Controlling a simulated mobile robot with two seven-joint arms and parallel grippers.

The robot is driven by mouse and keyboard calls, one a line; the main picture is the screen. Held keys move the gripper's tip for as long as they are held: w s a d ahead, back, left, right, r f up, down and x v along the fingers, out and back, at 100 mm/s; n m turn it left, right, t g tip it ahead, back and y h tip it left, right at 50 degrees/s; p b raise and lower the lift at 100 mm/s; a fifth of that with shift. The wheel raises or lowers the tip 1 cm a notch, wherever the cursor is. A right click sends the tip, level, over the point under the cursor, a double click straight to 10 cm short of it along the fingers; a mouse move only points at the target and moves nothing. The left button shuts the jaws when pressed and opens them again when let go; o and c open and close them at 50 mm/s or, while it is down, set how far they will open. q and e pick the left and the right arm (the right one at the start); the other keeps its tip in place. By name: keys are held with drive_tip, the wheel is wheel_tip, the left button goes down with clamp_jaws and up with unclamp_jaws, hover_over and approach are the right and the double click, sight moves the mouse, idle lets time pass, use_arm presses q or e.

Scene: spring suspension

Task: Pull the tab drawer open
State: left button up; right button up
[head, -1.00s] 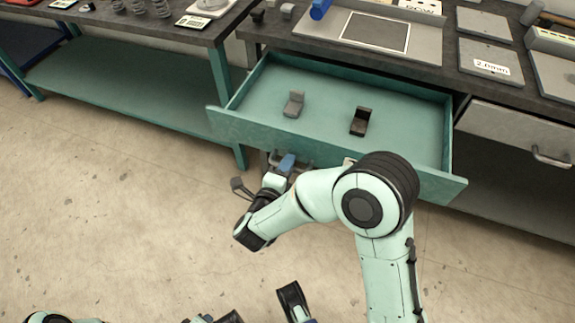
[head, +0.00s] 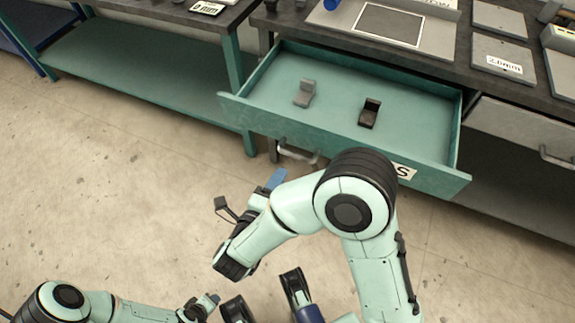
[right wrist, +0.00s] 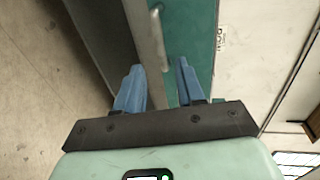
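The teal tab drawer (head: 335,143) stands pulled out from under the bench. Its front carries a white label (head: 404,172), mostly hidden behind my right arm, with an "S" showing. A grey tab (head: 304,94) and a black tab (head: 370,112) stand inside. The drawer's metal handle (head: 298,153) is at the left of its front. My right gripper (head: 273,182) is in front of and below the handle, apart from it. In the right wrist view its blue fingers (right wrist: 158,82) are spread and empty, with the handle bar (right wrist: 158,38) ahead. My left gripper (head: 205,305) is low, its fingers unclear.
The dark bench top (head: 440,67) holds plates and a framed panel. A closed grey drawer (head: 520,130) with its own handle is at the right. A second teal bench (head: 140,60) stands at the left. The floor (head: 110,190) in front is clear.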

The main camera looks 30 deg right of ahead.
use_arm(q)
drive_tip(key=shift+s+d+r, duration=0.15)
drive_tip(key=shift+s, duration=0.15)
use_arm(e)
drive_tip(key=v, duration=0.2)
drive_tip(key=shift+s+a, duration=0.15)
drive_tip(key=shift+a, duration=0.05)
